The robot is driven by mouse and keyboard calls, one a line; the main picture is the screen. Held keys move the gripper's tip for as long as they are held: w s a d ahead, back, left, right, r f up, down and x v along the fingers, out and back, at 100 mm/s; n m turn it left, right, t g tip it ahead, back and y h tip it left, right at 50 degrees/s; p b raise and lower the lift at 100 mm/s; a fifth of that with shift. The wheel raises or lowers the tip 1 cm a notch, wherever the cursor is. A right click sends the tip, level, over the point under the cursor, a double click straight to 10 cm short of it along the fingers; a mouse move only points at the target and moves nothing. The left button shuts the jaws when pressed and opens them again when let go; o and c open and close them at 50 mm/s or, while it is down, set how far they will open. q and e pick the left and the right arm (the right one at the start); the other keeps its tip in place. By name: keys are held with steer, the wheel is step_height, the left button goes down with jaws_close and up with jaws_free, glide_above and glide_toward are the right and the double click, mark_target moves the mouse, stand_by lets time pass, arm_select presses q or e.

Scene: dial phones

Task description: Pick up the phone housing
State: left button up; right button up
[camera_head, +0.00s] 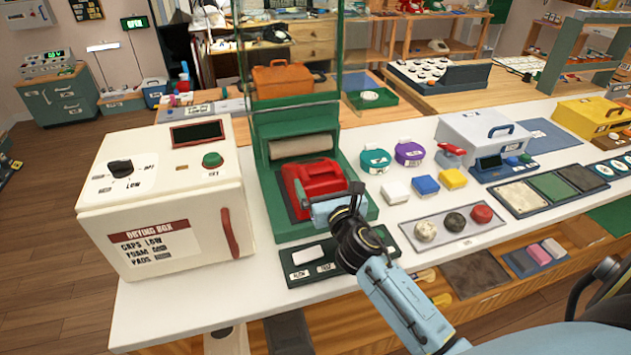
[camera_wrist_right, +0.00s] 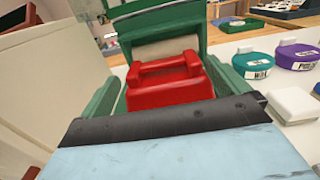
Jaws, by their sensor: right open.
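The red phone housing (camera_head: 315,180) sits in a green cradle-like stand (camera_head: 265,215) on the white counter, with a pale roller behind it. In the right wrist view the housing (camera_wrist_right: 165,82) shows its raised handle-like top, and its lower front is hidden by my gripper. My right gripper (camera_head: 318,208) is at the near side of the housing, overlapping its lower right edge in the head view. It is open with nothing seen between its fingers. I cannot tell whether it touches the housing. My left gripper is not in view.
A white drying box (camera_head: 160,200) stands close on the left. A dark tray (camera_head: 310,262) lies in front of the stand. Teal (camera_head: 375,160) and purple (camera_head: 409,152) round tins, coloured blocks and a tray of round pads (camera_head: 453,232) are to the right. A glass panel rises behind the stand.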

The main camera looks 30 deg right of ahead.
mark_target(322, 172)
steer(key=shift+w+d, duration=0.1)
steer(key=shift+w, duration=0.1)
steer(key=x, duration=0.5)
steer(key=shift+d+r, duration=0.1)
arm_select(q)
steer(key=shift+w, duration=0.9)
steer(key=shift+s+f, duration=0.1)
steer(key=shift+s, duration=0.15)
arm_select(e)
steer(key=c, duration=1.3)
steer(key=shift+r, duration=0.1)
